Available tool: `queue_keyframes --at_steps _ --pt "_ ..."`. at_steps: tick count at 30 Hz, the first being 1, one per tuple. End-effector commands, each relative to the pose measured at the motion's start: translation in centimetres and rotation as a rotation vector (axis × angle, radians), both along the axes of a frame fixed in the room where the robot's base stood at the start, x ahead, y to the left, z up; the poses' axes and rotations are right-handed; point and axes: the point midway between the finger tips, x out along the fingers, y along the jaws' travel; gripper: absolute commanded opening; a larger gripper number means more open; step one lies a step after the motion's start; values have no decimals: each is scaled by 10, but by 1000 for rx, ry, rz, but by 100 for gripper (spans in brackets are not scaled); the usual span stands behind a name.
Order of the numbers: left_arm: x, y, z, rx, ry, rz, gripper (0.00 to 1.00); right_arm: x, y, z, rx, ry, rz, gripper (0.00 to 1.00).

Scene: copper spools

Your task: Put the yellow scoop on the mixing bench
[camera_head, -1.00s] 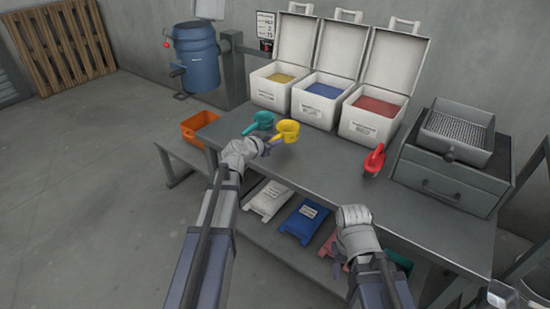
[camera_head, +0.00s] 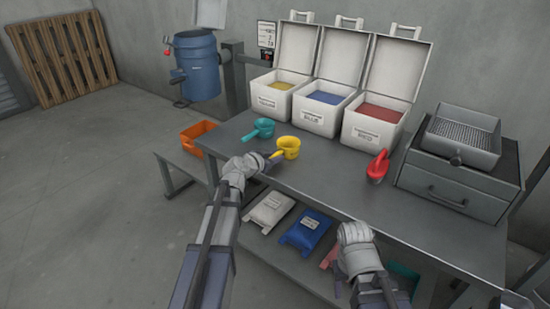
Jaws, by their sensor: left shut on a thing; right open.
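The yellow scoop (camera_head: 289,146) is at the front left part of the grey mixing bench (camera_head: 330,185), its cup upright and its handle pointing toward my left gripper. My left gripper (camera_head: 262,162) is shut on the scoop's handle at the bench's front edge. The scoop's cup appears low, at or just above the bench top; I cannot tell if it touches. My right gripper (camera_head: 346,270) is open and empty in front of the bench, its fingertips mostly hidden by its own wrist.
A teal scoop (camera_head: 264,127) lies just behind the yellow one. A red scoop (camera_head: 378,166) lies further right, near a drawer unit (camera_head: 455,185). Open bins of yellow (camera_head: 268,104), blue and red powder stand behind. Bags lie on the lower shelf. The bench's middle is clear.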

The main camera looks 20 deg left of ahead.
Motion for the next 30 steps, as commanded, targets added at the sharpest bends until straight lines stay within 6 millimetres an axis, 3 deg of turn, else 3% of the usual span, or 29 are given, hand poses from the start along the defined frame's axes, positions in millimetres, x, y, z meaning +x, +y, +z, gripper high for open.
queue_keyframes --at_steps 1,9,19,30 --pt "0 0 -2 0 0 0 27 0 0 -2 0 0 0 50" --pt "0 0 -1 0 0 0 56 0 0 -1 0 0 0 50" --pt "-1 0 5 0 0 0 56 0 0 5 0 0 0 50" --pt "-69 17 33 0 0 2 56 0 0 33 0 0 0 50"
